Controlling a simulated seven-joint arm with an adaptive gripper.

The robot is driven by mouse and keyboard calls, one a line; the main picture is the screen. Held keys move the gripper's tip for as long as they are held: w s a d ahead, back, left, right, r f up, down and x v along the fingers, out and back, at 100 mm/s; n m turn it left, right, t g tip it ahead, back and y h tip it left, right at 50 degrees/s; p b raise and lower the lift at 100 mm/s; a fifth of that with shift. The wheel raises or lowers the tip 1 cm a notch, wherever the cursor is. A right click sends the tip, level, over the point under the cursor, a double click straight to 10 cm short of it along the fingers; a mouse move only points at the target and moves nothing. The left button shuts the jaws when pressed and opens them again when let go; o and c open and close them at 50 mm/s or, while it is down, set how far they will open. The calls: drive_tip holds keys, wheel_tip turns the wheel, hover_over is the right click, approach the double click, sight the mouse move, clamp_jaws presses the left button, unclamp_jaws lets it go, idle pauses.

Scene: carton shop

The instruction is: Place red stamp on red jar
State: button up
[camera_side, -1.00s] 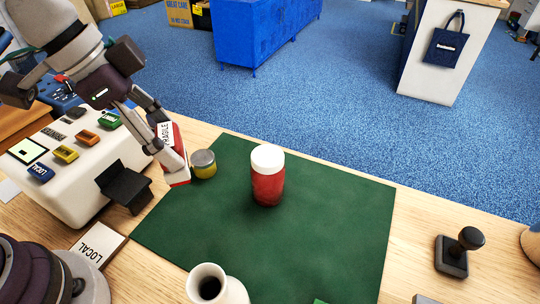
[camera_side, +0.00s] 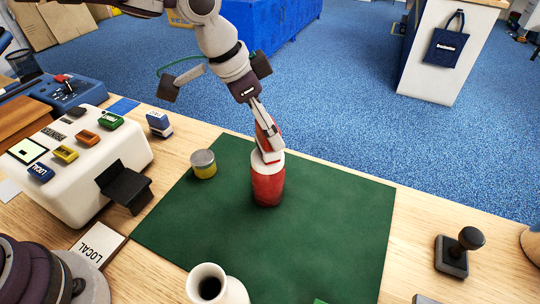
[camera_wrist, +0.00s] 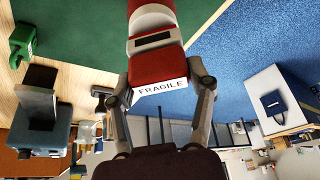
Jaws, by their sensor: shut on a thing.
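The red jar (camera_side: 268,186) stands upright on the green mat, its white lid partly hidden in the side view. The red stamp (camera_side: 274,139) is directly above the lid, slightly tilted, between the fingers of my gripper (camera_side: 266,132). My gripper is shut on the stamp. In the wrist view the red stamp (camera_wrist: 158,68), with its white FRAGILE label, lies between the fingertips of my gripper (camera_wrist: 163,82). The jar's white lid (camera_wrist: 148,18) shows just beyond it. The stamp's lower end meets the lid in the picture; I cannot tell whether they touch.
The green mat (camera_side: 330,220) has free room right of the jar. A small yellow jar with a grey lid (camera_side: 203,164) stands to the left. A white vase (camera_side: 213,288) is at the front. A blue stamp (camera_side: 159,125) and a black-handled stamp (camera_side: 459,250) stand on the table.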

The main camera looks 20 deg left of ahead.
drive_tip(key=shift+f, duration=0.15)
drive_tip(key=o, duration=1.2)
drive_tip(key=shift+c, duration=0.2)
drive_tip(key=v, duration=1.2)
drive_tip(key=s+a+f+n+t+y, duration=0.2)
drive_tip(key=s+a+f+n+y, duration=0.1)
drive_tip(key=s+a+n, duration=0.6)
drive_tip(key=s+a+f, duration=0.1)
drive_tip(key=s+a, duration=0.3)
drive_tip(key=a, duration=0.1)
drive_tip(key=shift+a, duration=0.4)
drive_tip(key=shift+o, duration=0.3)
drive_tip(key=shift+s, duration=0.1)
